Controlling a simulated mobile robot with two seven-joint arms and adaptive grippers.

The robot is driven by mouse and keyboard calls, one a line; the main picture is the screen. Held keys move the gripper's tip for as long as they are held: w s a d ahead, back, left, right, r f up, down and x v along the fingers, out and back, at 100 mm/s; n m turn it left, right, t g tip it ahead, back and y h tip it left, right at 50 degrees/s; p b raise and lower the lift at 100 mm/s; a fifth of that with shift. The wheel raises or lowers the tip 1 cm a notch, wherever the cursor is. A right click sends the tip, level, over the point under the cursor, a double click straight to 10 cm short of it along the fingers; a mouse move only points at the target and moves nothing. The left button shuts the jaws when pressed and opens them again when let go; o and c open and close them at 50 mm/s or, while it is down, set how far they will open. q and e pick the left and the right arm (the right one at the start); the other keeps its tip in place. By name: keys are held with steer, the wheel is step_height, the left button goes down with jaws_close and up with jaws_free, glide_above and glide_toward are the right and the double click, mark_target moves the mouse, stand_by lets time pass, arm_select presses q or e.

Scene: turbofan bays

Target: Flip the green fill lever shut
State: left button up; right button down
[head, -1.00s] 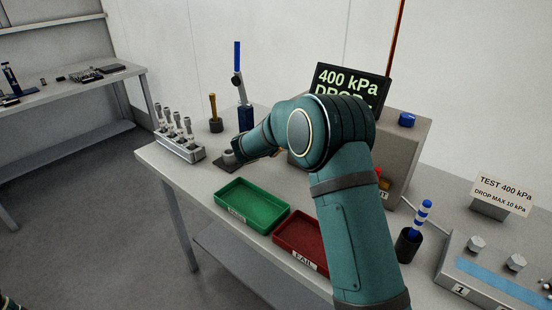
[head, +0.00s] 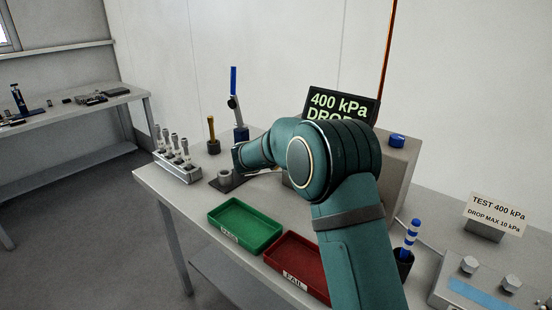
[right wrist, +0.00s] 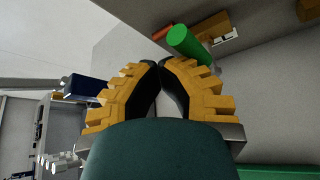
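In the right wrist view a green cylindrical handle (right wrist: 188,43), which looks like the green fill lever, sticks out from the side of a grey box. My right gripper (right wrist: 160,64) has yellow ribbed fingers with dark pads. Its fingertips are together with nothing seen between them. The green handle lies just beyond the right-hand fingertip; I cannot tell whether they touch. In the head view my teal right arm hides the lever and the right gripper. My left gripper is not in view.
The grey box (head: 401,160) carries a 400 kPa display (head: 342,103) and a blue knob (head: 397,140). A green tray (head: 243,243) and red tray (head: 294,281) lie in front. A blue-handled pump (head: 234,85) and a rack of fittings (head: 180,174) stand at left.

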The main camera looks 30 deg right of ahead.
steer(key=shift+s+d+r, duration=0.2)
steer(key=shift+s+d, duration=0.05)
steer(key=shift+d, duration=0.1)
